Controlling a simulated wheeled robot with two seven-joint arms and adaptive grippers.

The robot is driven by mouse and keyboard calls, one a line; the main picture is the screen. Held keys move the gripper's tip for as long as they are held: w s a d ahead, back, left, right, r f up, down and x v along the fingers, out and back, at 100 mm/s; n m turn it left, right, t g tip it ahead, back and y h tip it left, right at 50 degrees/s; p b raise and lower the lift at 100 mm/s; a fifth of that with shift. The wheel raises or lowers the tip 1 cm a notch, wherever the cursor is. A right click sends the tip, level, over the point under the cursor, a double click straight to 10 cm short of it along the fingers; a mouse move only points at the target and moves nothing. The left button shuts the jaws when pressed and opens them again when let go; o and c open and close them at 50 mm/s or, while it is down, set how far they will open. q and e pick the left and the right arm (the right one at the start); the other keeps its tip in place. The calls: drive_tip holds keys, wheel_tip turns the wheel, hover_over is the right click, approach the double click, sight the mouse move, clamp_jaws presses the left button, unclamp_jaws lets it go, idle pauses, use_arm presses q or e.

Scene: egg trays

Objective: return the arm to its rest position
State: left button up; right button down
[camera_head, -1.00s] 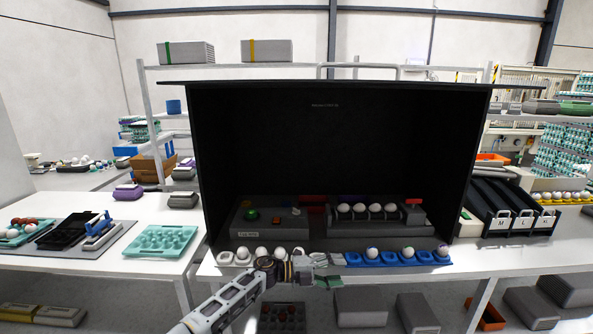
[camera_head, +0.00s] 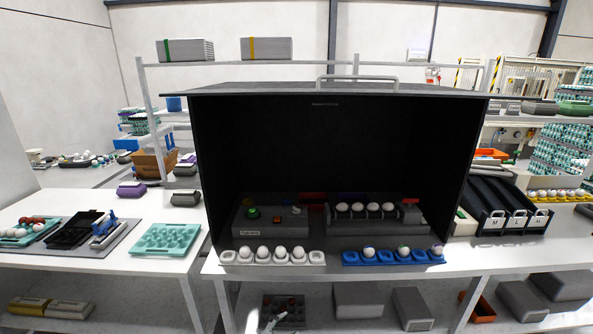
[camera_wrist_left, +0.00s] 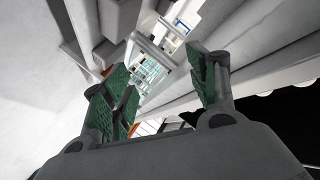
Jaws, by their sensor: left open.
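In the left wrist view my left gripper (camera_wrist_left: 165,88) is open, its two green-padded fingers apart with nothing between them. The white egg holder (camera_head: 314,257) with several white eggs and the blue egg holder (camera_head: 350,258) with several marked eggs stand at the table's front edge, clear of the arm. My right gripper is not in view.
A black open-fronted booth (camera_head: 335,140) stands on the white table, with a row of eggs and a green button inside. A teal tray (camera_head: 165,239) lies on the left table. Grey boxes (camera_head: 358,300) stand on the shelf below.

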use_arm(q)
drive_tip(key=s+a+f+n+g+y+p, duration=0.1)
drive_tip(key=s+a+f+n+y, duration=0.15)
drive_tip(key=s+a+f, duration=0.45)
drive_tip(key=s+a+f+n+g+y+p, duration=0.25)
drive_tip(key=s+f, duration=0.35)
drive_tip(key=s, duration=0.3)
drive_tip(key=s+a+f+n+g+y, duration=0.1)
drive_tip(key=s+a+f+n+y, duration=0.2)
drive_tip(key=s+f, duration=0.4)
drive_tip(key=s+a+f+n+g+p, duration=0.1)
drive_tip(key=s+a+f+g, duration=0.1)
drive_tip(key=s, duration=0.9)
drive_tip(key=s+a+f+n+g+p, duration=0.1)
drive_tip(key=s+a, duration=0.3)
drive_tip(key=s, duration=0.8)
drive_tip(key=s+a+f+n+g+y+p, duration=0.1)
drive_tip(key=s+a+f+n+g, duration=0.1)
drive_tip(key=s, duration=0.9)
drive_tip(key=shift+s+a+f+g+p, duration=0.3)
drive_tip(key=shift+a+f+g, duration=0.2)
drive_tip(key=shift+a+g, duration=0.2)
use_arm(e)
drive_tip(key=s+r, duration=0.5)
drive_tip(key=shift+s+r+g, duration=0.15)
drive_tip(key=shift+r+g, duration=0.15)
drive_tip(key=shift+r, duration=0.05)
